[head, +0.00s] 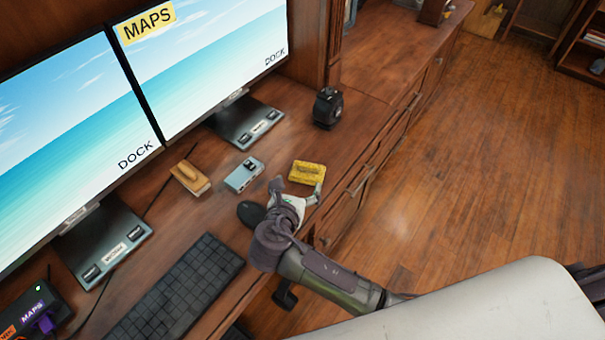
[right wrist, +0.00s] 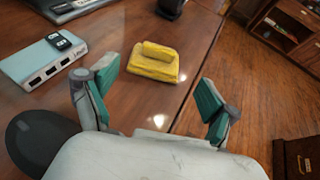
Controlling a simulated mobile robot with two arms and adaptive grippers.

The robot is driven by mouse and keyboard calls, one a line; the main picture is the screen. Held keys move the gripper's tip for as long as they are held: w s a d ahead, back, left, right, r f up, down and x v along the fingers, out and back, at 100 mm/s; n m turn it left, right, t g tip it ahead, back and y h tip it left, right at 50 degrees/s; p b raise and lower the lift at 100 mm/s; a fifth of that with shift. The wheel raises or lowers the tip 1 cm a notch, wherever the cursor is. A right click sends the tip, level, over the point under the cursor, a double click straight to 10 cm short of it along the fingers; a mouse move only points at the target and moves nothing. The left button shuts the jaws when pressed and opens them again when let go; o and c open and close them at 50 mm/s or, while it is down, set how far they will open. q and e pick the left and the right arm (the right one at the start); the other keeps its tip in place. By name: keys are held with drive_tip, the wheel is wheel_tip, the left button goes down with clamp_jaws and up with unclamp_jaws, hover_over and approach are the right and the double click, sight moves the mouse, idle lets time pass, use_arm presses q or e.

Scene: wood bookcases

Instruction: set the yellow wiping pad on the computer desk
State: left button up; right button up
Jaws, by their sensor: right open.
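The yellow wiping pad (head: 307,172) lies on the wooden computer desk (head: 290,218), near its front edge. It also shows in the right wrist view (right wrist: 154,62), with a raised grip on its top. My right gripper (head: 296,186) is open and empty just in front of the pad. In the right wrist view its two green-lined fingers (right wrist: 152,90) are spread wide, and the pad lies beyond the tips, apart from them. My left gripper is in neither view.
A grey hub (head: 244,175), a tan wooden-backed brush (head: 190,177) and a black mouse (head: 251,213) lie near the pad. A keyboard (head: 176,290) is at the front. Two monitors stand behind. A black device (head: 327,108) stands farther right. Open floor lies right of the desk.

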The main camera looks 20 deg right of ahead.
drive_tip(key=shift+v, duration=1.5)
drive_tip(key=shift+d, duration=0.1)
